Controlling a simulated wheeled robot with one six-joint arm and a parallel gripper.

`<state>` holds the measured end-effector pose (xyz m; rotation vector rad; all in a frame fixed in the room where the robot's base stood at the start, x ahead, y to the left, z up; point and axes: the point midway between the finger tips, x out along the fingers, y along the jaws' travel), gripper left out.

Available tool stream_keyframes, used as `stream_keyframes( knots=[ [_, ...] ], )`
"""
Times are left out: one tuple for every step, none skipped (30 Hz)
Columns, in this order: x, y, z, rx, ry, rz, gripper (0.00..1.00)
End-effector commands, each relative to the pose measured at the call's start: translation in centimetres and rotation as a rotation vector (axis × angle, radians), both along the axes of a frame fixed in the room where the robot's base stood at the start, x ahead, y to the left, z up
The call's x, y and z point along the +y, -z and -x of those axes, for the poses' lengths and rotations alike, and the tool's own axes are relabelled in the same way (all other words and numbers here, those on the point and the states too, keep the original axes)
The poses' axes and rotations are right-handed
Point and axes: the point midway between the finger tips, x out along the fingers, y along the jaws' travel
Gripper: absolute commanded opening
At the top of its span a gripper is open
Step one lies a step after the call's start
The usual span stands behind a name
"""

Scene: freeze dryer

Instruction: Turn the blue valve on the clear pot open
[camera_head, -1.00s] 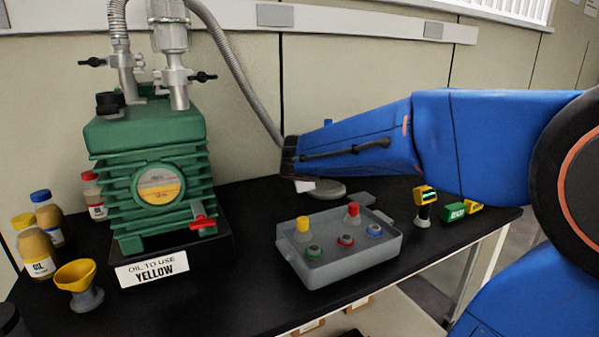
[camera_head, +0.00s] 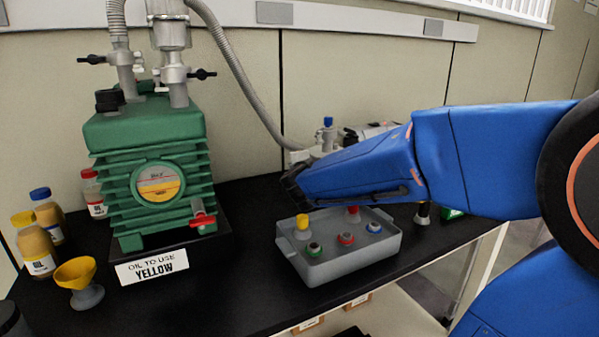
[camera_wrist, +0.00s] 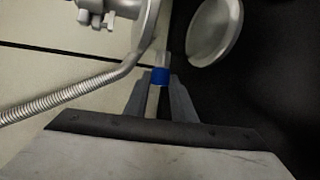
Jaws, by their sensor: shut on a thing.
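In the wrist view, my gripper (camera_wrist: 160,84) has its two grey fingers on either side of a small blue piece, which I take to be the blue valve (camera_wrist: 160,75). The fingers are closed on it. A pale stub shows just beyond it. In the head view, my arm's end reaches behind the grey tray, and the fingertips are hidden. A blue knob (camera_head: 328,121) stands upright on a silvery fitting behind my arm; I cannot tell whether it is the same piece. The clear pot's body is mostly hidden by my arm.
A ribbed hose (camera_wrist: 65,90) runs to a silvery round flange (camera_wrist: 146,25). A grey disc (camera_wrist: 214,32) lies close by. A grey tray (camera_head: 345,262) with coloured knobs sits just below my arm. The green pump (camera_head: 150,135) stands to the left.

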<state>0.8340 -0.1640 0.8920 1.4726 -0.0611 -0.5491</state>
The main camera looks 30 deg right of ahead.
Motion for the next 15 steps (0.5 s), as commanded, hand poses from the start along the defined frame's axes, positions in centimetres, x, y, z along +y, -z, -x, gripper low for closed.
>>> stream_keyframes(
  knots=[
    [-0.09, 0.18, 0.09, 0.001, 0.002, -0.001, 0.01],
    [-0.09, 0.19, 0.09, -0.001, 0.002, -0.001, 0.01],
    [-0.1, 0.19, 0.09, -0.002, 0.002, -0.001, 0.01],
    [-0.1, 0.19, 0.09, -0.002, 0.002, -0.001, 0.01],
    [-0.1, 0.19, 0.09, -0.003, 0.002, 0.0, 0.01],
    [-0.1, 0.2, 0.1, -0.003, 0.002, 0.0, 0.01],
    [-0.1, 0.2, 0.1, -0.003, 0.003, 0.0, 0.01],
    [-0.11, 0.2, 0.1, -0.003, 0.003, 0.0, 0.01],
    [-0.11, 0.2, 0.1, -0.002, 0.003, 0.0, 0.01],
    [-0.11, 0.21, 0.1, -0.002, 0.003, 0.0, 0.01],
    [-0.11, 0.21, 0.1, -0.002, 0.003, 0.0, 0.01],
    [-0.11, 0.21, 0.11, -0.002, 0.003, 0.0, 0.01],
    [-0.11, 0.22, 0.11, -0.002, 0.003, 0.0, 0.01],
    [-0.11, 0.22, 0.11, -0.002, 0.003, 0.0, 0.01],
    [-0.11, 0.22, 0.11, -0.002, 0.003, 0.0, 0.33]
  ],
)
